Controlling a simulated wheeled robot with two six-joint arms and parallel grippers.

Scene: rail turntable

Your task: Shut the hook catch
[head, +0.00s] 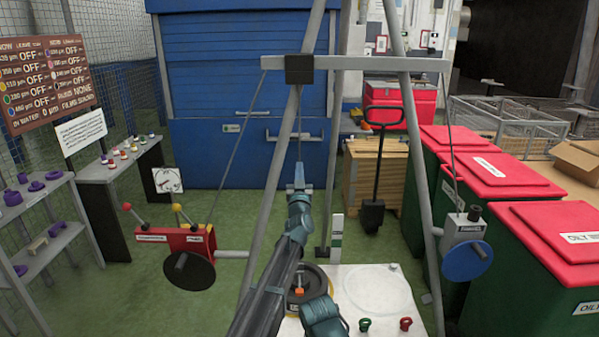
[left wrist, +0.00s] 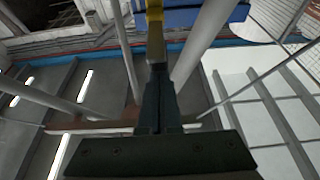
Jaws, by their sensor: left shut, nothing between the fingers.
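I cannot clearly make out the hook catch in either view. A grey balance beam (head: 400,64) hangs across the A-frame, with a dark block (head: 299,69) on it. My left gripper (head: 299,178) points up below that block, in front of a thin rod or line. In the left wrist view its fingers (left wrist: 157,100) are shut and empty. A yellow-ended piece (left wrist: 154,12) shows just beyond the fingertips; I cannot tell whether it touches them.
A red box (head: 180,240) with a black disc hangs at the left, and a grey box with a blue disc (head: 467,261) at the right. Slanting frame legs (head: 275,190) stand close to my left arm. A white-topped platform (head: 345,270) lies below. Red-lidded bins (head: 560,235) stand right.

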